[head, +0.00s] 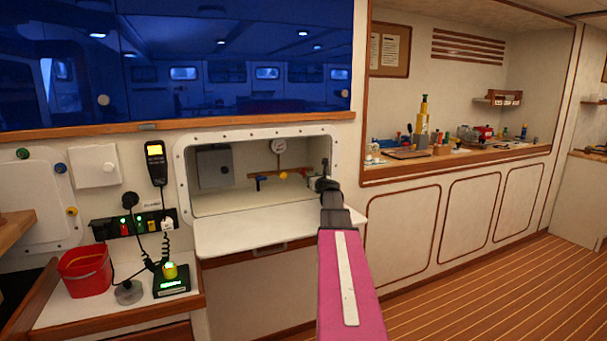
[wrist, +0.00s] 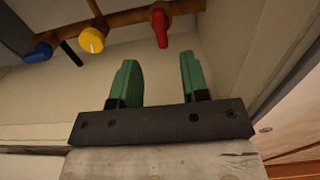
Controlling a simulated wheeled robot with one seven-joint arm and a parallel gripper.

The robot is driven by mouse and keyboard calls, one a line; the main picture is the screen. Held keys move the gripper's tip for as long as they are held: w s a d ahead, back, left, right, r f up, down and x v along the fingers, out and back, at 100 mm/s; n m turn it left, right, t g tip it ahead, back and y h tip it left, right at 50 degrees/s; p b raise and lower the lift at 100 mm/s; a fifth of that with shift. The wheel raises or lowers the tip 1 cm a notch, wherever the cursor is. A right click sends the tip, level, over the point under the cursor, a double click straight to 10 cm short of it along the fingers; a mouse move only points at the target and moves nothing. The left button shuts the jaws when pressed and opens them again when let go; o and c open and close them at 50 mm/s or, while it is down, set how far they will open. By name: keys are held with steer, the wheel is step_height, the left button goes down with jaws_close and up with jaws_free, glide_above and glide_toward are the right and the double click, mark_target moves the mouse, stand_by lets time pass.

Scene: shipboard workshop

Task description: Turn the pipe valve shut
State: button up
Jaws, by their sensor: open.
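A copper pipe (head: 275,175) runs across the back of a white wall recess. It carries a blue handle (head: 258,183), a yellow round knob (head: 284,175) and a red handle. In the wrist view the red handle (wrist: 160,27) hangs down from the pipe, the yellow knob (wrist: 91,40) is left of it and the blue handle (wrist: 38,53) is farther left. Which one is the task's valve is not marked. My gripper (wrist: 158,62) has two green fingers apart with nothing between them. It is below the red handle in the wrist view and does not touch it.
A round gauge (head: 279,147) stands above the pipe, and a grey box (head: 215,166) fills the recess's left side. A white fold-down shelf (head: 250,230) juts out below. The recess's right wall is close to my gripper.

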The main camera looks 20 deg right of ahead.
mark_target(304, 173)
steer(key=w, duration=0.9)
steer(key=shift+w, duration=0.4)
steer(key=c, duration=0.7)
